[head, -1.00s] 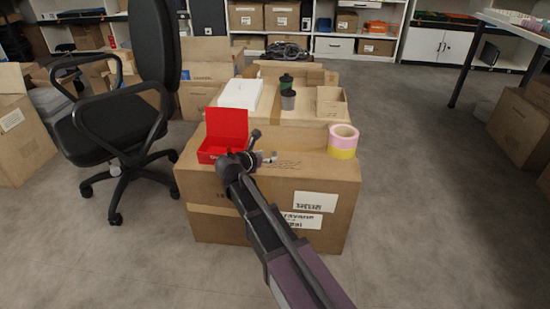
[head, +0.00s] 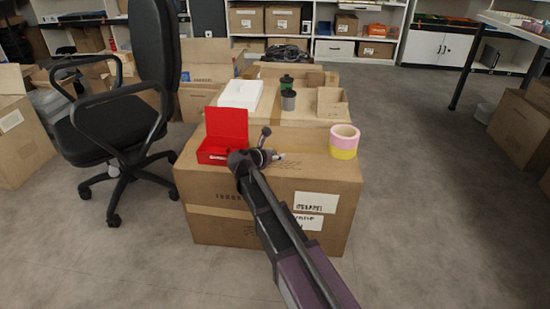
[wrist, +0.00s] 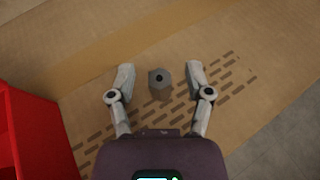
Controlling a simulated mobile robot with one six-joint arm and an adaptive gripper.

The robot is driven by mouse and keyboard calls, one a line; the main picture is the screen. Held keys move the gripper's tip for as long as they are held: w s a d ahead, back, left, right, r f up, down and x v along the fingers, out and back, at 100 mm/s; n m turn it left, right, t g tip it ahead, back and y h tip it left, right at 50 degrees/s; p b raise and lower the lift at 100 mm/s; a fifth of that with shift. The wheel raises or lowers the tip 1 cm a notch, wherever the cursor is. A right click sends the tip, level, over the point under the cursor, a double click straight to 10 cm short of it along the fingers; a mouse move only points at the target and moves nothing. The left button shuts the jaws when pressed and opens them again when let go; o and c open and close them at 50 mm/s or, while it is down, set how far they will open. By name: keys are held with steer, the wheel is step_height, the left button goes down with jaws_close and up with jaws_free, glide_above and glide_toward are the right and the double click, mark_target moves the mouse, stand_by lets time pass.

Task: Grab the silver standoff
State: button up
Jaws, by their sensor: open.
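The silver standoff (wrist: 160,84) is a small grey hex post with a dark hole in its top. It stands upright on the cardboard carton top (wrist: 90,60) in the wrist view. My gripper (wrist: 160,76) is open, with one finger on each side of the standoff and a gap to both. I cannot tell whether the fingertips are down at its height. In the head view my gripper (head: 278,157) is over the front carton, right of the red box, and the standoff cannot be made out there.
An open red box (head: 224,140) stands left of my gripper. Stacked pink and yellow tape rolls (head: 343,142) stand to the right. Behind are a white box (head: 240,94), a grey cup (head: 289,100) and a small open carton (head: 332,103). A black office chair (head: 115,120) is at left.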

mark_target(275, 152)
stand_by(0.3)
jaws_close()
steer(key=shift+r, duration=0.15)
step_height(275, 152, up, 4)
steer(key=p, duration=0.3)
steer(key=shift+f+p, duration=0.25)
steer(key=shift+p, duration=0.1)
steer(key=s+d, duration=0.1)
steer(key=s, duration=0.7)
steer(key=s+d+r+p, duration=0.1)
steer(key=s+d, duration=0.1)
steer(key=s, duration=0.5)
steer(key=shift+s+d+r, duration=0.15)
steer(key=shift+s+d, duration=0.15)
steer(key=shift+s, duration=0.05)
steer(key=shift+r+p, duration=0.1)
steer(key=shift+p, duration=0.2)
